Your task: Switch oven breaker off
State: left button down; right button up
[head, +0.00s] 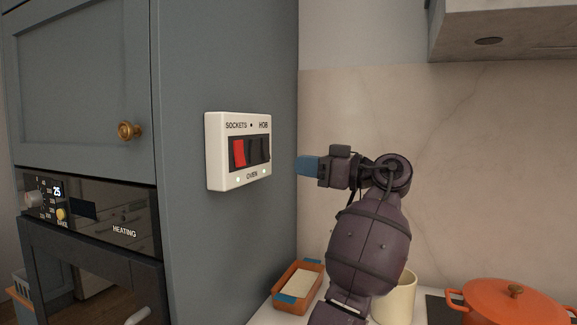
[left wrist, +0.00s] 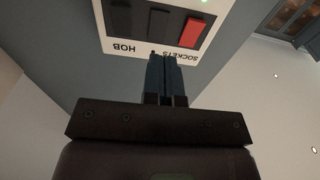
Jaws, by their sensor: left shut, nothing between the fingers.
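The white breaker panel (head: 212,160) is on the side of the tall grey-blue cabinet, labelled SOCKETS, OVEN and HOB. Its red rocker (head: 238,153) is under SOCKETS. The middle rocker (head: 253,150), above the OVEN label, and the right one are dark. Small pale dots flank the OVEN label; the dot above the middle rocker is dark. My left gripper (head: 307,166) is shut and empty, right of the panel. In the left wrist view, the panel appears upside down, and the blue fingertips (left wrist: 165,58) overlap its label edge; contact cannot be told. My right gripper is not in view.
A built-in oven (head: 110,235) and a cabinet door with a brass knob (head: 130,130) are at left. An orange loaf dish (head: 298,287), a cream pot (head: 398,300) and an orange lidded pot (head: 510,303) stand on the counter below. A hood (head: 500,25) hangs at upper right.

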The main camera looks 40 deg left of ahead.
pick_arm(q)
jog(key=shift+v, duration=2.2)
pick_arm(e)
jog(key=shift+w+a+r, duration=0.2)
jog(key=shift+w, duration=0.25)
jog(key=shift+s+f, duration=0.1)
